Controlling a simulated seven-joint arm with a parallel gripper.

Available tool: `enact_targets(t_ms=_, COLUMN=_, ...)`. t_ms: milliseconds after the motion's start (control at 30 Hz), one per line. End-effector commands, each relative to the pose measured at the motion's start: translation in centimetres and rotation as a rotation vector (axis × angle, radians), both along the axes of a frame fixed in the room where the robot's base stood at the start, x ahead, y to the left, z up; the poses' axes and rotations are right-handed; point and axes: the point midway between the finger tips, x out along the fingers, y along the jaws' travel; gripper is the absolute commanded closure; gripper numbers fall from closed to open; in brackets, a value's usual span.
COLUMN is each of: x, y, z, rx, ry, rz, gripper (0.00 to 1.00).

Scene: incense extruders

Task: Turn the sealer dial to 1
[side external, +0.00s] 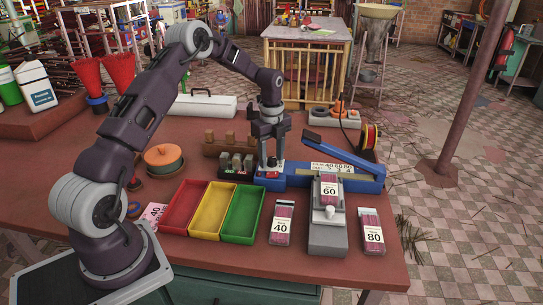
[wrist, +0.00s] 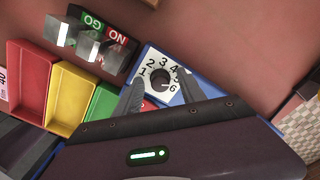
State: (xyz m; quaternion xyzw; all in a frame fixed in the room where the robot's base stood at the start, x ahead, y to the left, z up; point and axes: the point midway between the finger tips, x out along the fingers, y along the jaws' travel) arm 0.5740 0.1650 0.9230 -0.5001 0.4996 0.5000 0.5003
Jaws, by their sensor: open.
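The sealer (side external: 300,180) is a long blue machine with a raised blue lever, on the table in the side external view. Its dial (wrist: 160,77) is a round dark knob on a white plate numbered 1 to 6 in the wrist view. A small light mark on the knob seems to lie towards the 6, but it is too small to be sure. My gripper (side external: 270,160) points down over the sealer's left end. In the wrist view its two fingers (wrist: 160,84) are apart, one on each side of the dial, with nothing held. I cannot tell whether they touch the knob.
A grey stand (side external: 328,235) with a pack marked 60 is at the sealer's front, between packs marked 40 (side external: 282,222) and 80 (side external: 372,232).

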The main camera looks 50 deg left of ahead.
Motion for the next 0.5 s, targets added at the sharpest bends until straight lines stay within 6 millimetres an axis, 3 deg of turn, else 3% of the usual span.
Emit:
enact_targets(t_ms=67, x=0.00, y=-0.01, z=0.02, rx=0.000, ry=0.000, rz=0.000, gripper=0.57)
enact_targets(t_ms=300, x=0.00, y=-0.03, z=0.05, rx=0.000, ry=0.000, rz=0.000, gripper=1.00)
enact_targets(t_ms=500, x=0.00, y=-0.04, z=0.07, rx=0.000, ry=0.000, rz=0.006, gripper=1.00)
